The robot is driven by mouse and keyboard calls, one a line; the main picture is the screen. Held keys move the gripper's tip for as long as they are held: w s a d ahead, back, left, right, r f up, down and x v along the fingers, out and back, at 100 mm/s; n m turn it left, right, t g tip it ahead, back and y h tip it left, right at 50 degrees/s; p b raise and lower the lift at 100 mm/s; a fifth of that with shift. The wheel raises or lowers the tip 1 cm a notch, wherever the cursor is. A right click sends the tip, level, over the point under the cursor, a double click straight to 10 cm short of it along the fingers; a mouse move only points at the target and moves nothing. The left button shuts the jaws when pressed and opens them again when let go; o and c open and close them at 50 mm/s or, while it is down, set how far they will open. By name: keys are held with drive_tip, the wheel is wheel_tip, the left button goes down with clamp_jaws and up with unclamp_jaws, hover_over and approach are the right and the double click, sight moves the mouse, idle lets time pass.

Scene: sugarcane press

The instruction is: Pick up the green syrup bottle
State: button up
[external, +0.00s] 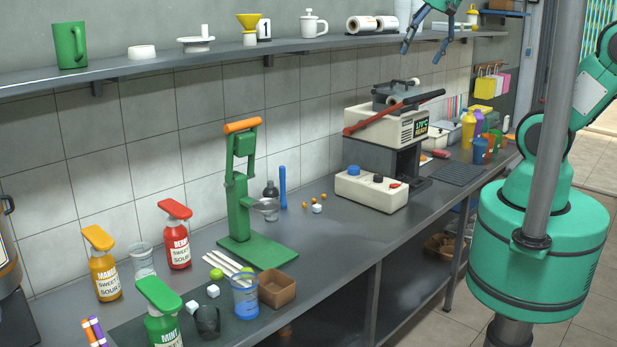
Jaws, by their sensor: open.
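The green syrup bottle (160,312) stands upright at the near front of the counter, with a green pump top and a label reading MINT; its base is cut off by the picture's lower edge. My gripper (425,48) is high at the top right, in front of the wall shelf. Its fingers are apart with nothing between them. It is far from the bottle, well above the counter.
An orange bottle (104,270) and a red bottle (177,240) stand behind the green one. A dark cup (207,321) and a blue cup (245,297) stand to its right. The green press (240,190) and a machine (385,150) rise from the counter (330,245).

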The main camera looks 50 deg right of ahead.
drive_tip(key=w+a+g, duration=0.2)
drive_tip(key=w+a, duration=1.9)
drive_tip(key=a, duration=0.2)
drive_tip(key=w+a+f+g, duration=0.1)
drive_tip(key=w+a+f, duration=0.15)
drive_tip(key=a, duration=0.35)
drive_tip(key=w+a+f, duration=0.2)
drive_tip(key=a+f, duration=0.2)
drive_tip(key=a, duration=0.3)
drive_tip(key=a+f+g, duration=0.1)
drive_tip(key=a+f, duration=0.4)
drive_tip(key=a, duration=0.4)
drive_tip(key=a+f, duration=0.6)
drive_tip(key=a, duration=0.3)
drive_tip(key=s+a+f, duration=0.3)
drive_tip(key=a+f, duration=0.5)
drive_tip(key=a, duration=0.1)
drive_tip(key=s+a+f+g, duration=0.1)
drive_tip(key=s+a+f, duration=0.2)
drive_tip(key=a+f, duration=0.6)
drive_tip(key=shift+s+a+f+h+b, duration=0.3)
drive_tip(key=shift+a+b, duration=0.05)
drive_tip(key=shift+a, duration=0.25)
drive_tip(key=shift+f, duration=0.15)
drive_tip(key=shift+f+p, duration=0.4)
drive_tip(key=shift+f, duration=3.75)
